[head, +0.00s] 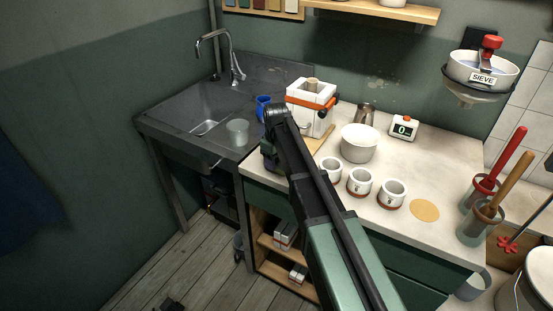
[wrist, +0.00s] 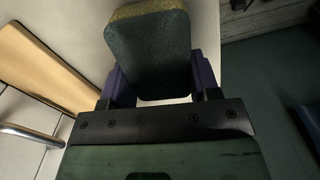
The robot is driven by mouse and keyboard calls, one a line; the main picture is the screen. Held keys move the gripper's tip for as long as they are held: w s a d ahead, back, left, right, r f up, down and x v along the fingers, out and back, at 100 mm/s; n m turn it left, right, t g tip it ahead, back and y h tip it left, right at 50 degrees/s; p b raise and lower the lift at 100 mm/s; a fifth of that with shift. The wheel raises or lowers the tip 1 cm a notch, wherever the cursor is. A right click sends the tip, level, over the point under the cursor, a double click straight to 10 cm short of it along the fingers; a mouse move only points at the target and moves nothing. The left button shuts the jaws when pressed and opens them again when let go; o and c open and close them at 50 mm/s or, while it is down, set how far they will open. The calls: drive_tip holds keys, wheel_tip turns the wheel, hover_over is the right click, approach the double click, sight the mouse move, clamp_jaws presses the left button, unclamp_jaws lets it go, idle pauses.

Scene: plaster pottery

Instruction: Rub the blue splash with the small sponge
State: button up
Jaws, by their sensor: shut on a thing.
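The small sponge (wrist: 148,50) fills the top middle of the wrist view, a dark grey-green block with a yellowish far edge. My gripper (wrist: 160,78) is shut on it, with a purple finger against each side. In the head view my gripper (head: 269,156) is low at the counter's left front edge, beside the sink, mostly hidden by my arm. The sponge cannot be made out there. I cannot see a blue splash in either view; my arm covers part of the counter.
A white plaster mould with an orange band (head: 311,105) stands just behind my gripper. A white bowl (head: 359,143) and several white cups, one here (head: 360,182), stand to the right. A blue jug (head: 263,106) and a clear cup (head: 237,132) are by the sink (head: 196,106).

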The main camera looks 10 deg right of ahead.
drive_tip(key=shift+w+d, duration=1.05)
drive_tip(key=shift+w, duration=0.15)
drive_tip(key=shift+w+d, duration=1)
drive_tip(key=shift+w, duration=0.2)
drive_tip(key=shift+s+d+f, duration=0.1)
drive_tip(key=shift+s, duration=0.25)
drive_tip(key=shift+s+a, duration=0.4)
drive_tip(key=shift+s, duration=0.35)
drive_tip(key=shift+s+a, duration=0.25)
drive_tip(key=shift+a, duration=0.1)
drive_tip(key=shift+s+a, duration=1.45)
drive_tip(key=shift+s, duration=0.3)
drive_tip(key=shift+w+d, duration=0.15)
drive_tip(key=shift+w, duration=0.25)
drive_tip(key=shift+w+d, duration=1.8)
drive_tip(key=shift+w, duration=0.2)
drive_tip(key=r+p, duration=0.2)
drive_tip(key=shift+w+d+r+p, duration=0.3)
drive_tip(key=shift+w+d+r, duration=0.05)
wheel_tip(320, 180, up, 5)
drive_tip(key=p, duration=0.5)
drive_tip(key=shift+f, duration=0.1)
drive_tip(key=f+b, duration=0.6)
drive_tip(key=shift+w+a, duration=0.25)
drive_tip(key=shift+a, duration=0.05)
